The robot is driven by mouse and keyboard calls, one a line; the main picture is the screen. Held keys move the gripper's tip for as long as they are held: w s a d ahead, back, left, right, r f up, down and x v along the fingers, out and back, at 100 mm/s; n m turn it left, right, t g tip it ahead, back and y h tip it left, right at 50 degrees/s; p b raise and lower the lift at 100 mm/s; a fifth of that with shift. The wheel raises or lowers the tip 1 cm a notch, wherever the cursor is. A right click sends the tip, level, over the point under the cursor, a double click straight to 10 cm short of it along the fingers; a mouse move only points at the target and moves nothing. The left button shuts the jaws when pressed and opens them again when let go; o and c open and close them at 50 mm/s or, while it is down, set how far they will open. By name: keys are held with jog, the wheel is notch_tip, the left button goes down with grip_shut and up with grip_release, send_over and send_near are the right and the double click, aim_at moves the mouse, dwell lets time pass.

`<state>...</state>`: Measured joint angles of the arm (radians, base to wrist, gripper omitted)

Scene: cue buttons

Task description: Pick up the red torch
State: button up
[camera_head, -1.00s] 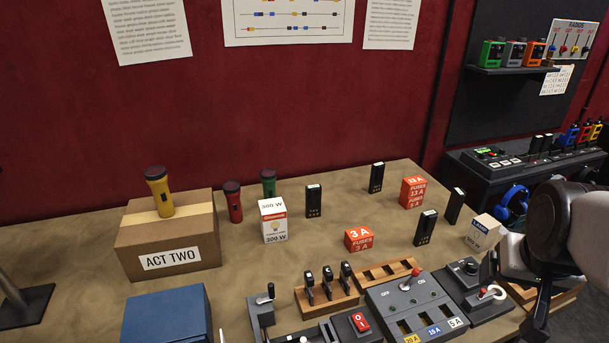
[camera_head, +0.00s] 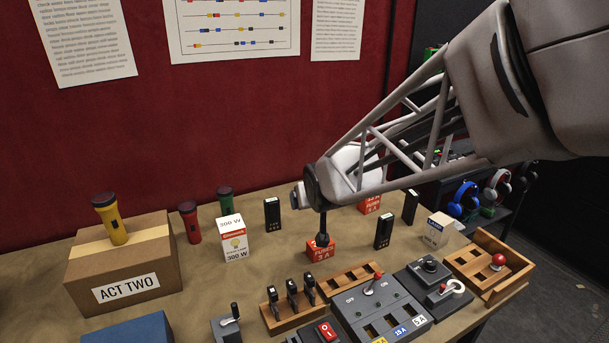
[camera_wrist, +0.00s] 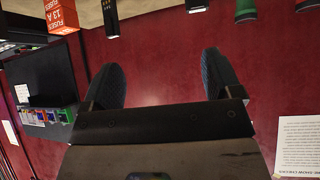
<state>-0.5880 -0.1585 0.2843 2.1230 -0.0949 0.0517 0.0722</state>
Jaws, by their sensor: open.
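The red torch (camera_head: 190,223) stands upright on the table, with a dark head at its top. It is just right of the cardboard box and left of the green torch (camera_head: 226,202). A yellow torch (camera_head: 112,220) stands on the box. My gripper (camera_wrist: 165,80) is open and empty, its two dark fingers spread apart in the wrist view. In the head view the end of my arm hangs over the orange fuse box, well to the right of the red torch. A red piece shows at the wrist view's top right edge (camera_wrist: 308,4), beside a green one.
The cardboard box (camera_head: 120,272) marked ACT TWO stands left of the red torch. A white lamp carton (camera_head: 233,240) stands right of it. Black packs (camera_head: 272,214) and orange fuse boxes (camera_head: 320,250) stand further right. Switch panels (camera_head: 380,310) fill the table's front.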

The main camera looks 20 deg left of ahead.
jog(key=s+a+f+n+y, duration=0.1)
jog(key=a+f+n+y, duration=0.2)
jog(key=a, duration=1.5)
jog(key=n+y, duration=0.1)
jog(key=y, duration=0.2)
send_near(191, 211)
jog(key=shift+g, duration=0.3)
jog(key=x, duration=0.4)
jog(key=shift+w+a+r, duration=0.15)
jog(key=shift+a+r, duration=0.05)
jog(key=shift+a, duration=0.2)
jog(key=shift+w, duration=0.1)
jog(key=shift+x, duration=1.25)
jog(key=shift+f, duration=0.1)
jog(key=shift+x, duration=2.5)
jog(key=shift+w+f, duration=0.1)
jog(key=shift+d, duration=0.1)
jog(key=shift+c, duration=0.3)
